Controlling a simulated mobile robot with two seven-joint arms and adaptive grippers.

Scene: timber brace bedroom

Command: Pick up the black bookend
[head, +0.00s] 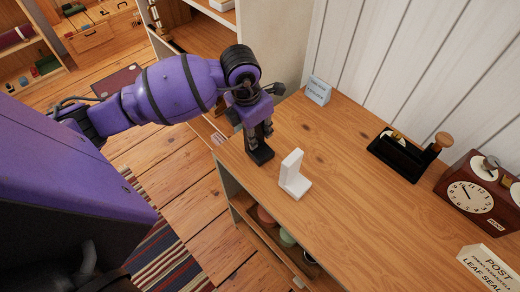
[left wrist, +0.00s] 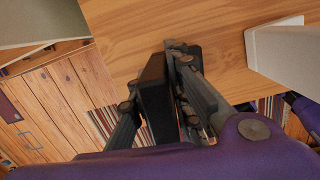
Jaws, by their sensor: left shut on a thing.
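The black bookend (head: 261,155) is at the left edge of the wooden desk top (head: 330,205), just left of a white L-shaped bookend (head: 294,176). My left gripper (head: 257,135) reaches down over it and is shut on it. In the left wrist view, the black bookend (left wrist: 154,92) shows as a dark upright plate between the fingers of the left gripper (left wrist: 165,100). Whether its base touches the desk I cannot tell. The white bookend (left wrist: 285,50) stands apart to the right in that view. My right gripper is not in view.
A small blue-grey sign (head: 318,90) stands at the back of the desk. A black tray with a wooden-knobbed stamp (head: 400,158), a brown clock (head: 472,195) and a white lettered block (head: 487,268) stand to the right. The desk's middle is clear. Shelves below hold several pots.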

